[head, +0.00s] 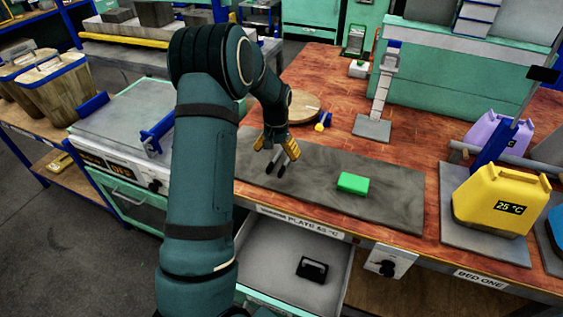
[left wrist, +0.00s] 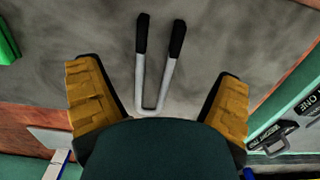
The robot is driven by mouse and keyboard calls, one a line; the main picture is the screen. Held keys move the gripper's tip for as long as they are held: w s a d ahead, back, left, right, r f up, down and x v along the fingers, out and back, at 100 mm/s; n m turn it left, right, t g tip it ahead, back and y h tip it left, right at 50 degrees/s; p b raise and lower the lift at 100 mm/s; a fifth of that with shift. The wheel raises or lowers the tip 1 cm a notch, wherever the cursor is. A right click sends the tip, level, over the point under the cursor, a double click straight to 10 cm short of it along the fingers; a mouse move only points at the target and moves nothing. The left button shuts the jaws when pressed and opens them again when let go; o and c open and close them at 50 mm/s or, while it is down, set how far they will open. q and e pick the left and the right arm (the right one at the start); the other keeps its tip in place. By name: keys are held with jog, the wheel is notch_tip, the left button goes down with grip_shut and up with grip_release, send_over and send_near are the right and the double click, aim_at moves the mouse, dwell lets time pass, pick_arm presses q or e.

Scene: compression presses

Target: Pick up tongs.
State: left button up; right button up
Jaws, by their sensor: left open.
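The tongs (head: 278,158) lie on the grey plate (head: 390,200) on the workbench. In the left wrist view the tongs (left wrist: 141,70) show as a narrow metal U with black tips, its bend toward my gripper. My left gripper (head: 277,150) is open above them, and its yellow fingers partly cover them in the head view. In the left wrist view the open fingers (left wrist: 158,78) stand on either side of the bend, with space on both sides. I cannot tell the exact height above the plate. My right gripper is not in view.
A green block (head: 353,184) lies on the plate, right of the tongs. A round wooden board (head: 300,105) and a small yellow-and-blue item (head: 322,122) are behind it. An open drawer (head: 290,265) juts out below. A yellow container (head: 495,200) stands at the right.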

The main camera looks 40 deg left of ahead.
aim_at(278, 168)
pick_arm(q)
jog(key=f, duration=0.2)
jog(key=f+b, duration=0.1)
jog(key=f, duration=0.2)
jog(key=shift+w+d+f+b, duration=0.1)
jog(key=shift+w+f+b, duration=0.1)
jog(key=shift+f+b, duration=0.15)
jog(key=shift+r, duration=0.1)
jog(key=c, duration=1.4)
